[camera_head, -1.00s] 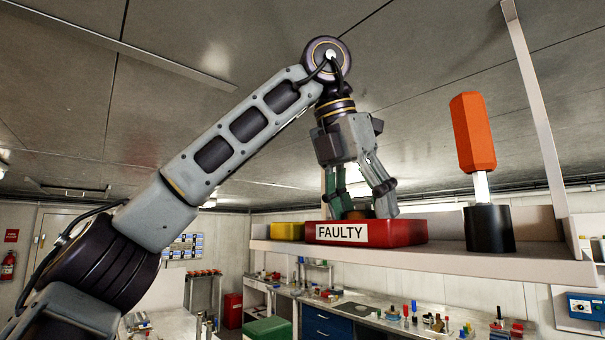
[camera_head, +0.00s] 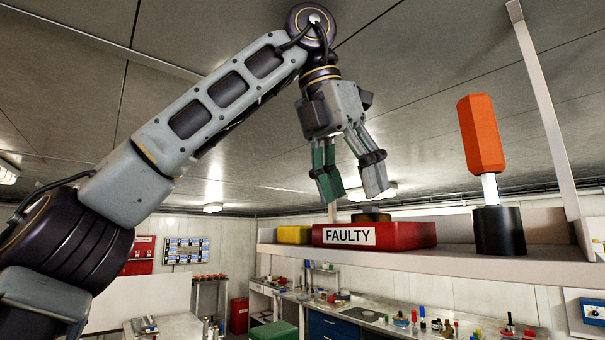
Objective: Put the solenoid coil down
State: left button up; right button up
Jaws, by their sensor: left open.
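The solenoid coil (camera_head: 371,217) shows as a dark, brownish round top just above the rim of the red tray (camera_head: 405,236) labelled FAULTY. Its lower part is hidden by the tray's front wall. The tray stands on a pale shelf (camera_head: 340,250). My left gripper (camera_head: 353,192) is open and empty, pointing down above the tray and a little left of the coil, apart from both. My right gripper is not in view.
A yellow bin (camera_head: 294,235) stands left of the red tray. An orange-handled screwdriver (camera_head: 482,135) stands upright in a black holder (camera_head: 499,231) to the right. A shelf upright (camera_head: 549,120) rises at the right. A cluttered workbench (camera_head: 385,318) lies below.

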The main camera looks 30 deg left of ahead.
pick_arm(q)
jog(key=s+a, duration=0.3)
jog(key=s, duration=0.5)
jog(key=shift+s, duration=0.4)
jog(key=shift+a, duration=0.15)
dwell(0.4)
jog(key=shift+f, duration=0.1)
